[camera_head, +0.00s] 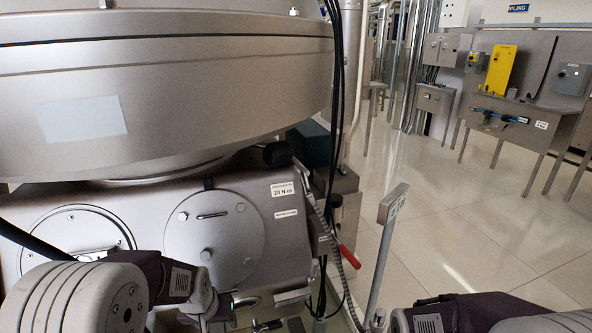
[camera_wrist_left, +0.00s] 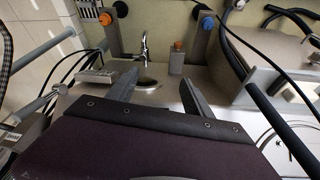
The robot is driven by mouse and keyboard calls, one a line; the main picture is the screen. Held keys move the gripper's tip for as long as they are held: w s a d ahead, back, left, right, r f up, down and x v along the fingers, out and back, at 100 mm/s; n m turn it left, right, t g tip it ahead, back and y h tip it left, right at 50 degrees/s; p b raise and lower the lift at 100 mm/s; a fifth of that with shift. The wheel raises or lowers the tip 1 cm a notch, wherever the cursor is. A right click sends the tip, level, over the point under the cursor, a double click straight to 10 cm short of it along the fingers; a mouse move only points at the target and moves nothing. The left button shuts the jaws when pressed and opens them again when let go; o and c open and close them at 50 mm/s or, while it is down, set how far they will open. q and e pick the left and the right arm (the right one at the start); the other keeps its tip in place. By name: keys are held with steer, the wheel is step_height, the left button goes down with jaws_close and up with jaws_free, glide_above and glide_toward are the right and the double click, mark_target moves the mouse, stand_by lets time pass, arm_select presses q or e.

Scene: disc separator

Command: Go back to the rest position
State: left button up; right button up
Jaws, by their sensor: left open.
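My left arm comes in at the bottom left of the head view. My left gripper shows at the bottom edge there, small and partly cut off. In the left wrist view my left gripper (camera_wrist_left: 158,92) has its two grey fingers spread, with nothing held between them. A small metal tap (camera_wrist_left: 144,46) and a dark round opening lie beyond the fingertips. In the head view the big grey separator (camera_head: 240,90) stands behind my left arm. Part of my right arm shows at the bottom right; its gripper is not seen.
A round cover plate (camera_head: 228,248) is on the separator's front. A red-handled lever (camera_head: 348,257) and a post with a small sign (camera_head: 394,203) stand right of it. A steel table (camera_head: 525,122) stands farther back. Open tiled floor (camera_head: 450,230) lies at right.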

arm_select(q)
steer(key=s+d+g, duration=0.2)
steer(key=s, duration=1.1)
step_height(320, 180, up, 25)
steer(key=m+p, duration=0.1)
steer(key=p, duration=2.5)
steer(key=shift+s, duration=0.2)
steer(key=shift+a+f, duration=0.1)
